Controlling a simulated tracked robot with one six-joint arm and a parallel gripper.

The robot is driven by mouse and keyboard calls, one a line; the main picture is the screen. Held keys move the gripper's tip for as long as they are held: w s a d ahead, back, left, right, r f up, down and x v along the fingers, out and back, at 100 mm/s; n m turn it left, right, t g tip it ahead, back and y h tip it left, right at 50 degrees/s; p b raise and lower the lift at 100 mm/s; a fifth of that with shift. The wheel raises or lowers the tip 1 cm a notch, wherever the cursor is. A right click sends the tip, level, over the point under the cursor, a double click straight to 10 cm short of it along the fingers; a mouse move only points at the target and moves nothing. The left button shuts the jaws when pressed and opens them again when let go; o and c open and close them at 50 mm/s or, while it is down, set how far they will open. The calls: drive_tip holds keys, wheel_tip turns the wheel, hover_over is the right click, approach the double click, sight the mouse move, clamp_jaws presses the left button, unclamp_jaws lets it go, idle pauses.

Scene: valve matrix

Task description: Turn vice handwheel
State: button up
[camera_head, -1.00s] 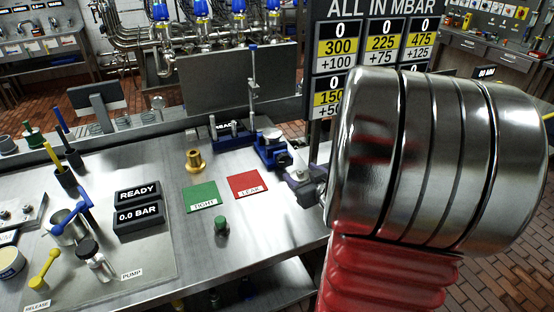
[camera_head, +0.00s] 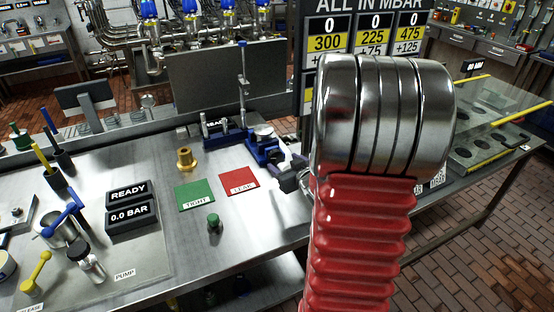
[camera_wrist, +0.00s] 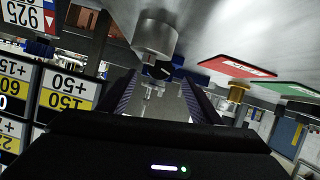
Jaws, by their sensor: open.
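The blue vice (camera_head: 262,146) stands on the steel bench near its right edge, with a silver round piece on top. My gripper (camera_head: 288,172) is just right of and in front of it, partly hidden by my arm. In the wrist view, which looks upside down, my gripper (camera_wrist: 160,90) is open, its two dark fingers apart. A silver cylinder (camera_wrist: 155,36) and a dark and blue part of the vice (camera_wrist: 178,70) show just beyond the fingertips. I cannot tell for sure which piece is the handwheel, and no grip on it shows.
A red LEAK mat (camera_head: 239,181) and a green TIGHT mat (camera_head: 195,195) lie left of my gripper. A brass fitting (camera_head: 186,160) and a green-capped part (camera_head: 213,223) stand nearby. A pressure board (camera_head: 344,30) rises behind my arm.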

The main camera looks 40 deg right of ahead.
sight(277, 157)
drive_tip(key=shift+x, duration=3.5)
drive_tip(key=c, duration=1)
drive_tip(key=shift+c, duration=0.2)
drive_tip(key=shift+m+y, duration=0.7)
drive_tip(key=shift+m, duration=0.2)
